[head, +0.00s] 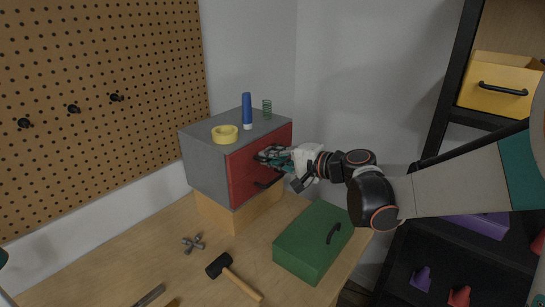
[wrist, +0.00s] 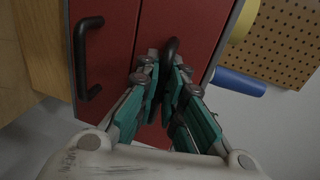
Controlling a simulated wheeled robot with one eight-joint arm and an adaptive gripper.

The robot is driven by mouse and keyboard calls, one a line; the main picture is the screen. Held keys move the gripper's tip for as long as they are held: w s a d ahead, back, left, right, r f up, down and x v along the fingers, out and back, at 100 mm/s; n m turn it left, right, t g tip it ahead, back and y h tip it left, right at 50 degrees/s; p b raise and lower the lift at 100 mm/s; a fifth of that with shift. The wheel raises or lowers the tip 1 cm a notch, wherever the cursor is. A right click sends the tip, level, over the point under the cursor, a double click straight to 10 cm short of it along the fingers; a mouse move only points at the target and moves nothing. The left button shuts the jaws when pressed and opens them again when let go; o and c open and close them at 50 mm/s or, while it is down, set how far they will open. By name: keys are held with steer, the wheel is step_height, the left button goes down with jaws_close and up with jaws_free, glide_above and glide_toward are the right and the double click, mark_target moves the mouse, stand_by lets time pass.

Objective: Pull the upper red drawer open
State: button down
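The upper red drawer (head: 241,163) is in a grey cabinet (head: 207,164) on the table, its front about flush with the lower red drawer (head: 245,189). In the wrist view, turned sideways, the upper drawer (wrist: 205,25) is the right red panel and the lower one (wrist: 115,35) the left. My gripper (head: 268,155) is at the upper drawer's front. In the wrist view its fingertips (wrist: 167,68) are close together on both sides of the upper drawer's black handle (wrist: 171,47), apparently shut on it. The fingers hide part of the handle.
A green box (head: 301,245) sits in front, near a hammer (head: 219,265). A dark shelf (head: 464,105) stands at right. The lower drawer has a black handle (wrist: 80,60).

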steer(key=f+p+v, duration=0.1)
steer(key=f+v, duration=0.1)
steer(key=v, duration=1)
steer(key=shift+d+f, duration=0.2)
steer(key=shift+f, duration=0.1)
steer(key=shift+s, duration=0.15)
steer(key=c, duration=2)
jaws_free()
steer(key=shift+o, duration=0.2)
